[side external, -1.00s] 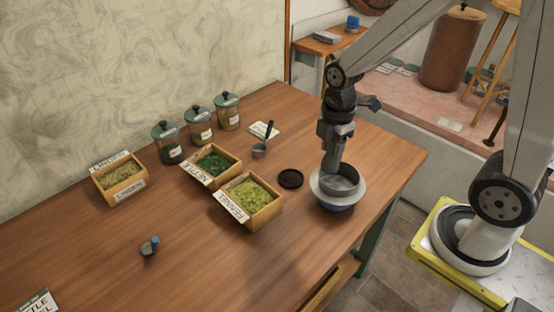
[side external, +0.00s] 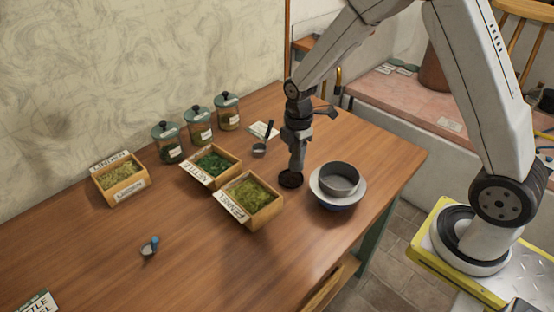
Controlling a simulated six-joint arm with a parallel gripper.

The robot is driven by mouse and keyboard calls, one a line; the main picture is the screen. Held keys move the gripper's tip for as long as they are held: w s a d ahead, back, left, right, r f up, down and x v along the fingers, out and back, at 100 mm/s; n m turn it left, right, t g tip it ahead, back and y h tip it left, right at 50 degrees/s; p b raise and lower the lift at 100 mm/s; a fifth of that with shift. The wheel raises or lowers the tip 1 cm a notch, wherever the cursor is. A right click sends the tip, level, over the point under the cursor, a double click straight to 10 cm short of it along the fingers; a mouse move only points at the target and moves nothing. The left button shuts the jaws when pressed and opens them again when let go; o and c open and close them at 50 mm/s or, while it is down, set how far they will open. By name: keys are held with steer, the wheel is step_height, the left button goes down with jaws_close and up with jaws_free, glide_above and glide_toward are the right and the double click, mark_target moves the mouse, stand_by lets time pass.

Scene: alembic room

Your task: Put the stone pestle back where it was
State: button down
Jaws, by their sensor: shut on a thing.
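My gripper (side external: 298,143) is shut on the grey stone pestle (side external: 297,160) and holds it upright. The pestle's lower end is over the round black disc (side external: 284,182) on the table. I cannot tell whether the pestle touches the disc, and it hides part of it. To the right stands a white and blue bowl (side external: 325,199) with a grey round vessel (side external: 340,178) in it.
Fennel (side external: 263,220), nettle (side external: 233,173) and another labelled herb box (side external: 130,194) stand left of my gripper. Several lidded jars (side external: 198,126) stand near the wall. A small scoop (side external: 260,148) lies close by. A small blue-topped item (side external: 149,248) is at the front left.

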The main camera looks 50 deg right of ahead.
mark_target(291, 160)
steer(key=shift+w+f, duration=0.55)
steer(key=shift+f, duration=0.1)
steer(key=shift+w+f, duration=0.1)
steer(key=shift+w+f, duration=0.15)
steer(key=shift+f, duration=1.55)
steer(key=shift+f, duration=0.15)
steer(key=shift+c, duration=1.4)
jaws_free()
step_height(291, 160, up, 12)
steer(key=shift+r, duration=0.15)
